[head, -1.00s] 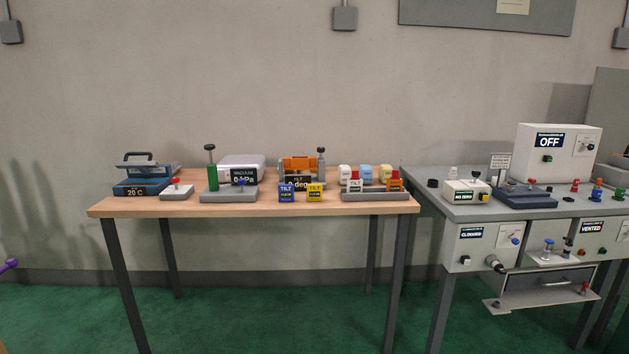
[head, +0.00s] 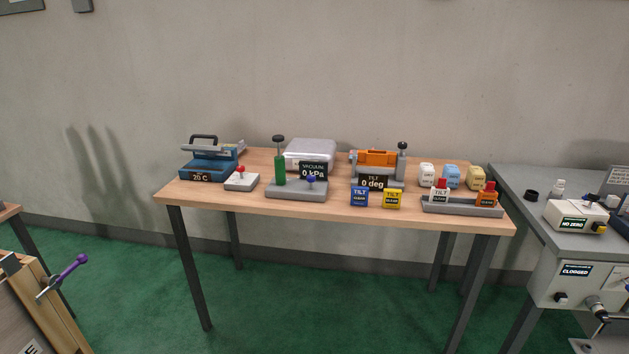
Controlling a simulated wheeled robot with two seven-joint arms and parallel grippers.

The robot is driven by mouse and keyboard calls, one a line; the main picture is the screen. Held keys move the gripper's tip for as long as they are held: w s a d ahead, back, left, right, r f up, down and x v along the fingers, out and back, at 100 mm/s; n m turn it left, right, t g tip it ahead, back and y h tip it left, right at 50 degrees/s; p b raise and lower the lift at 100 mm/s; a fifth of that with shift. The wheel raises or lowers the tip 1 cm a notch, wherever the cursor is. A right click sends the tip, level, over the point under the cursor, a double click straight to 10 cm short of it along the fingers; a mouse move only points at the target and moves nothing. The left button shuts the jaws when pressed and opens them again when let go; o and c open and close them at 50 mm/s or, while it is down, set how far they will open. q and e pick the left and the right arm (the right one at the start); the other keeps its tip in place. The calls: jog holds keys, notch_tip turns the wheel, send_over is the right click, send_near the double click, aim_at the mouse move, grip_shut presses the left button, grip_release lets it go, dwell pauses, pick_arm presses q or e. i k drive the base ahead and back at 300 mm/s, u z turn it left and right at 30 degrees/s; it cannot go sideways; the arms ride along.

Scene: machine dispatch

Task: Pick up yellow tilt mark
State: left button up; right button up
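The yellow tilt mark (head: 393,199) is a small yellow block with a dark label. It stands near the front edge of the wooden table (head: 240,205), right of centre. A similar blue tilt mark (head: 360,197) stands just left of it, with a small gap between them. Behind both is the orange and grey tilt device (head: 376,160) with a display reading 0 deg. Neither of my grippers shows in the head view.
A grey tray (head: 462,208) with white and orange tilt marks is to the right. The vacuum unit (head: 296,188) and blue 20 C device (head: 208,165) are left. A grey bench (head: 550,190) stands right. Green floor lies open in front.

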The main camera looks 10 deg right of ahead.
aim_at(392, 198)
jog(key=u, duration=0.25)
jog(key=i, duration=2.2)
jog(key=z, duration=1.45)
jog(key=i, duration=0.8)
jog(key=z, duration=0.85)
